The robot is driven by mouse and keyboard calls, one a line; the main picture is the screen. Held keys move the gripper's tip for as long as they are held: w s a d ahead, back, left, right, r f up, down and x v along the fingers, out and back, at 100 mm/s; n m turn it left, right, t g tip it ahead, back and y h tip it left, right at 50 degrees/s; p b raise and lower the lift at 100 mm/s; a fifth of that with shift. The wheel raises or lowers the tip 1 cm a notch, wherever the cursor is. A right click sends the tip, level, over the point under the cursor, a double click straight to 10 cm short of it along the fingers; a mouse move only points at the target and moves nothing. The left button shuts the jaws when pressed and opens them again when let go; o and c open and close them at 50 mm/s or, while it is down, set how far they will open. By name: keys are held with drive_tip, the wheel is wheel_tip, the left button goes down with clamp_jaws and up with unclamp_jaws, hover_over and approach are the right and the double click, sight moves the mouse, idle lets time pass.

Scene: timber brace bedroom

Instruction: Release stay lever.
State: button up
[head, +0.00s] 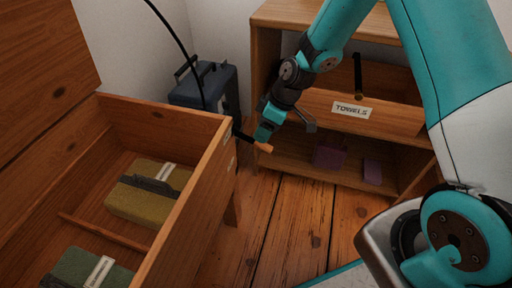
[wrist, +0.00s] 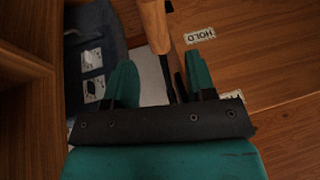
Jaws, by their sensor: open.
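The stay lever is a dark bar with a wooden grip (head: 263,147), sticking out from the side of an open wooden chest (head: 215,150). In the wrist view the wooden grip (wrist: 155,25) is at the top centre, with its dark bar running down toward the space between my fingers. My gripper (head: 267,132) is open, beside and just above the lever in the head view. In the wrist view my gripper (wrist: 160,82) has its fingers spread to either side of the bar. I cannot tell whether either finger touches it.
The chest holds a yellow-green case (head: 140,195) and a green case (head: 85,270). A wooden shelf unit (head: 330,165) with a towels drawer (head: 390,118) stands behind my arm. A dark blue case (head: 205,90) stands behind the chest. A HOLD label (wrist: 199,36) is near the lever.

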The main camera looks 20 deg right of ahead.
sight(256, 143)
drive_tip(key=b+x, duration=0.1)
drive_tip(key=x, duration=0.4)
drive_tip(key=shift+f, duration=0.2)
clamp_jaws()
